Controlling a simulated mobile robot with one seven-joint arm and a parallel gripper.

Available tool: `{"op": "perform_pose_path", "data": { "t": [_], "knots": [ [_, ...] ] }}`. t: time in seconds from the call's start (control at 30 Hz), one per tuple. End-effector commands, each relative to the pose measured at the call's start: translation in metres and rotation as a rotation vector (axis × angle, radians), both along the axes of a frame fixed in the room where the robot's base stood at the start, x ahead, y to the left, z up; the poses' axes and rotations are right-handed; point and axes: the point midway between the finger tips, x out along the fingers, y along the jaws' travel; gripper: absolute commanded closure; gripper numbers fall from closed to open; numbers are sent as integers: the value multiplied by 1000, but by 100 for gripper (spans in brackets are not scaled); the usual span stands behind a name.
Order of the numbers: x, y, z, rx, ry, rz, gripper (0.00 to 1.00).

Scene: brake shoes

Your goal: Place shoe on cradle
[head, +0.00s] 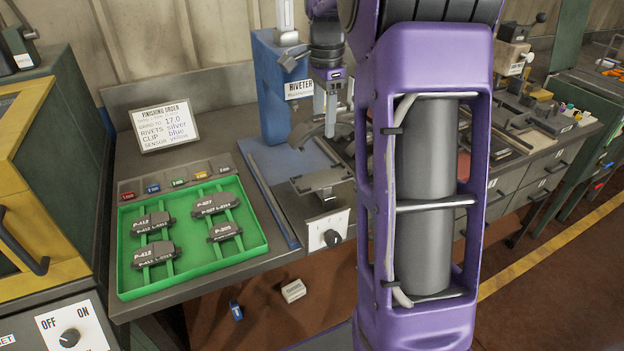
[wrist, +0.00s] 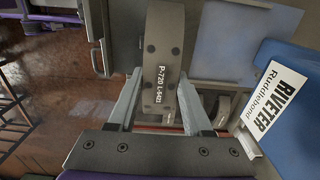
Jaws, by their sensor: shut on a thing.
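A grey curved brake shoe marked P-720 (wrist: 163,60) is between the two fingers of my gripper (wrist: 160,95) in the wrist view. In the head view my gripper (head: 326,112) points down and is shut on the shoe (head: 308,138), holding it in the air in front of the blue riveter (head: 270,85). The cradle appears to be the grey metal rest (head: 322,181) on the bench below the shoe, with a gap between them.
A green tray (head: 262,248) with several labelled dark pads stands to the left. A finishing order card (head: 165,124) stands behind it. A knob box (head: 328,230) sits at the bench's front edge. A white block (head: 293,290) and a blue piece (head: 236,310) lie lower down.

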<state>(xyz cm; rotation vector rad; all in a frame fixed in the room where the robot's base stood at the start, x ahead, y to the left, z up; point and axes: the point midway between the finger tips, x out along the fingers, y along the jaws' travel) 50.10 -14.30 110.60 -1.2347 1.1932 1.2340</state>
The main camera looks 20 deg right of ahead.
Motion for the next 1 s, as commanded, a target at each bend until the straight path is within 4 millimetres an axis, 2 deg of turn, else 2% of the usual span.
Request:
{"op": "perform_pose_path", "data": {
  "t": [0.13,0.3,0.47,0.73,1.0],
  "knots": [
    [0,0,-7,0,1,0,100],
    [-1,0,-35,1,2,-1,100],
    [0,0,-50,0,1,-1,100],
    [-1,0,-91,0,2,0,100],
    [0,0,-98,-1,-2,0,100]
  ]
}}
